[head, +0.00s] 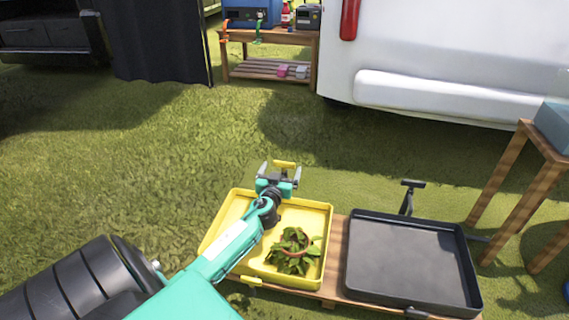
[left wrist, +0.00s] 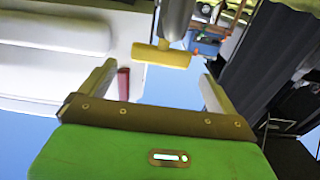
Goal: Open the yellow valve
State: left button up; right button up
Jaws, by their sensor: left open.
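The yellow valve handle (head: 285,164) is a short yellow bar at the far edge of the yellow tray. In the left wrist view the yellow handle (left wrist: 161,55) sits crosswise on a grey stem, forming a T. My left gripper (head: 280,173) is open, with one finger on either side of the handle's line. In the left wrist view the handle appears just beyond the fingertips, between them, and I see no contact. My right gripper is in neither view.
The yellow tray (head: 326,225) holds a leafy plant (head: 293,255). A black tray (head: 410,265) with a dark handle (head: 412,184) stands to its right. A wooden table (head: 520,165) is at the right edge. A white vehicle (head: 440,50) stands behind, beyond open grass.

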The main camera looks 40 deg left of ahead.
aim_at(284, 163)
pick_arm(q)
jog(key=x, duration=0.4)
jog(key=shift+w+a, duration=0.25)
jog(key=shift+w, duration=0.1)
